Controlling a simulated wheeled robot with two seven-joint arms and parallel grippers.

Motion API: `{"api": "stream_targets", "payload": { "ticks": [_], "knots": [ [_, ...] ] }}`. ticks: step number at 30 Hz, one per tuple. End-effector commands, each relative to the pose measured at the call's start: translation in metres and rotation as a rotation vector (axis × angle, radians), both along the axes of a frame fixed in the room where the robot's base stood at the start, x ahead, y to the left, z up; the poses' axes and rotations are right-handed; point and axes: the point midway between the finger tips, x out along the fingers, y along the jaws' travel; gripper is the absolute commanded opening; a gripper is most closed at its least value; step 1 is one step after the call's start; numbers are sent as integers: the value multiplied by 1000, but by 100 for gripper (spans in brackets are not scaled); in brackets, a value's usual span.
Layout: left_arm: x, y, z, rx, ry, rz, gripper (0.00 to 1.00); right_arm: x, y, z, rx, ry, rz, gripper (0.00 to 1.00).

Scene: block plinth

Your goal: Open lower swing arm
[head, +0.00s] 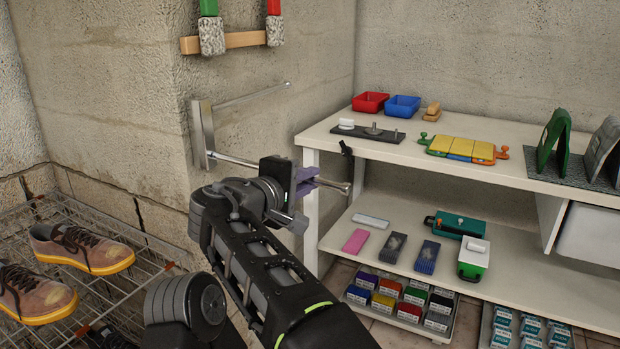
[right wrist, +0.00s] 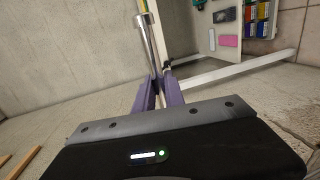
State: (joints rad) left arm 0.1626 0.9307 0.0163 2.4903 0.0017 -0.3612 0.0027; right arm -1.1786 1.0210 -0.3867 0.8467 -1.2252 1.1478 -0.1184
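A metal bracket (head: 202,135) on the wall corner carries two thin swing arms. The upper swing arm (head: 254,95) slants up to the right, near the wall. The lower swing arm (head: 233,159) points right and slightly down, away from the wall, ending in a small knob. My right gripper (head: 306,181) is at its outer part, with the purple fingers on either side of the rod and the knob end sticking out past them. In the right wrist view the rod (right wrist: 151,42) runs down between the close-set fingertips (right wrist: 160,82). My left gripper is out of view.
A white workbench (head: 430,152) with a lower shelf (head: 400,258) stands to the right, its front leg (head: 312,215) close behind my right gripper. A wire shoe rack (head: 110,225) with shoes is at left. A wooden rail (head: 240,41) hangs above the bracket.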

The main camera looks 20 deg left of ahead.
Motion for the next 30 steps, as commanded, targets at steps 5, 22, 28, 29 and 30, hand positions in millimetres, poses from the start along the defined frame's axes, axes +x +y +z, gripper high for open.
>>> {"api": "stream_targets", "payload": {
  "ticks": [5, 22, 28, 29, 30],
  "knots": [
    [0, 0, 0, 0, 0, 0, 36, 0, 0, 0, 0, 0, 1, 23],
    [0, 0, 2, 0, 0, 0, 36, -39, 10, 9, 0, 0, 4, 23],
    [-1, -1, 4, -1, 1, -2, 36, -67, 16, 14, 0, 0, 2, 23],
    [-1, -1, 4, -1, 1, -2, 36, -69, 16, 15, 0, 0, 2, 23],
    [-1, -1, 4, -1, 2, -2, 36, -72, 17, 15, 0, 0, 2, 23]
  ]
}}
